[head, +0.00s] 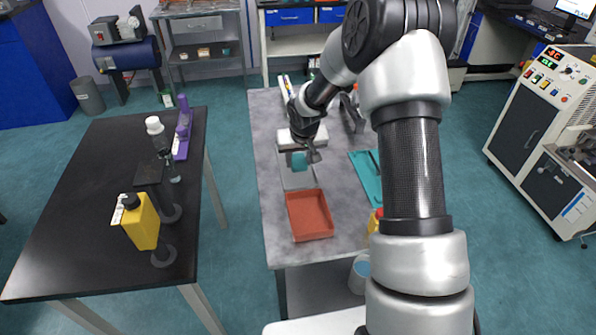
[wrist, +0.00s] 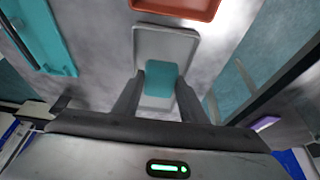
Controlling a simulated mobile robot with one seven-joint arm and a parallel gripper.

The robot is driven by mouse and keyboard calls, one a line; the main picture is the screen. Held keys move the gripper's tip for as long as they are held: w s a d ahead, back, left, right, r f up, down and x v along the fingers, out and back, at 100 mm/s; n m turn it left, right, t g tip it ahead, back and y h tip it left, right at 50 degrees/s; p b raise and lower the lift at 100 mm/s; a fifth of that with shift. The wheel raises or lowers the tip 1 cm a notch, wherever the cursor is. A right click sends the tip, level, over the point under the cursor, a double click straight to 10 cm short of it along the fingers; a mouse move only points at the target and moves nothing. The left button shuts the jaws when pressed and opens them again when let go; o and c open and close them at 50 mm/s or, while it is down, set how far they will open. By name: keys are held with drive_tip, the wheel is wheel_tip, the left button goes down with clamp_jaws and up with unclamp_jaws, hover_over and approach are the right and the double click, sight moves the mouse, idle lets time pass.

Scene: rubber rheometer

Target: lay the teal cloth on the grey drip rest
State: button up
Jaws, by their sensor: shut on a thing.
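The teal cloth (head: 300,161) hangs at my gripper (head: 301,152) in the head view. In the wrist view the teal cloth (wrist: 160,78) is between the two fingertips of my gripper (wrist: 159,88), which is shut on it. The grey drip rest (wrist: 166,42) is a pale rectangular tray behind and under the cloth in the wrist view. It also shows in the head view (head: 298,181), just in front of the cloth. The cloth and fingers cover part of the rest. I cannot tell whether the cloth touches it.
A red-orange tray (head: 310,229) lies beside the rest on the grey table (head: 270,140). A teal tray (head: 367,180) with a dark item lies to the right. A black table (head: 75,210) at left holds a yellow bottle (head: 140,221) and stands.

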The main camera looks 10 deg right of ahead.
sight(299, 179)
drive_tip(key=shift+f, duration=2.2)
drive_tip(key=shift+f+b, duration=0.2)
drive_tip(key=shift+b, duration=0.25)
drive_tip(key=o, duration=1)
